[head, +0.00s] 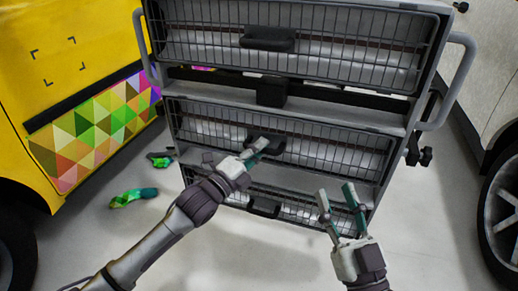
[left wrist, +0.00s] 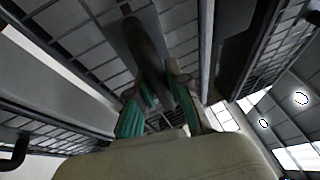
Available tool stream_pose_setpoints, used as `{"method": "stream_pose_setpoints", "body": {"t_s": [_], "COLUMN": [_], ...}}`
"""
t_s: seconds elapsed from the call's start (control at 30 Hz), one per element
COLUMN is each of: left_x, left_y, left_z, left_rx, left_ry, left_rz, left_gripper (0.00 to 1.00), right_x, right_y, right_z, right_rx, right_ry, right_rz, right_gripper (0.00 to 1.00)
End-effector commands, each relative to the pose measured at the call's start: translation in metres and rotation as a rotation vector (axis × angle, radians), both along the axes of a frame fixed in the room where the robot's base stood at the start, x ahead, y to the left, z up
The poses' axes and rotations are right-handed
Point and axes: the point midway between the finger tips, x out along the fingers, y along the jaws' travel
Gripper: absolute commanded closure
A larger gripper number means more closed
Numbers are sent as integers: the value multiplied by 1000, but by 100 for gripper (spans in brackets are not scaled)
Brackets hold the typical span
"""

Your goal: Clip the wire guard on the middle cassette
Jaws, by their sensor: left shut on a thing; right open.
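The middle cassette's wire guard (head: 340,155) spans the rack below the dark crossbar. It has a dark handle (head: 277,151) near its centre. My left gripper (head: 260,144) is at this handle and shut on it, covering its left part. In the left wrist view the left fingers (left wrist: 157,100) close around the dark handle (left wrist: 145,40), with wire mesh on both sides. Whether the guard's edge is clipped cannot be told. A black block (head: 271,92) sits on the crossbar above the guard. My right gripper (head: 340,200) is open and empty, in front of the rack's lower right.
The upper guard (head: 350,60) and lower guard (head: 305,213) each have a dark handle. Grey side handles (head: 465,80) stick out from the rack (head: 392,120). A yellow vehicle (head: 60,60) stands left, another vehicle right. Colourful scraps (head: 133,197) lie on the floor.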

Motion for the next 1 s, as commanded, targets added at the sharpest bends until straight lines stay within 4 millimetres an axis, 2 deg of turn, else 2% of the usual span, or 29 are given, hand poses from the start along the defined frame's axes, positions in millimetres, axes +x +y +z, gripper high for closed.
{"method": "stream_pose_setpoints", "body": {"t_s": [0.03,0.2,0.23,0.4,0.77,0.87,1.0], "left_x": [2,2,2,2,-2,-11,-32], "left_y": [2,2,2,1,4,12,31], "left_z": [6,6,6,5,-1,-3,-9], "left_rx": [-4,-5,-5,-4,0,0,2], "left_ry": [-8,-9,-9,-7,-1,0,0], "left_rz": [4,4,4,3,2,3,2], "left_gripper": [100,100,80,54,54,54,54], "right_x": [0,0,0,0,-1,-1,-1], "right_y": [0,0,0,0,0,0,0], "right_z": [0,1,1,1,0,0,0], "right_rx": [0,0,0,1,0,0,0], "right_ry": [0,-1,-1,-2,-2,-2,-2], "right_rz": [0,0,0,0,2,2,1], "right_gripper": [58,58,58,58,58,58,58]}}
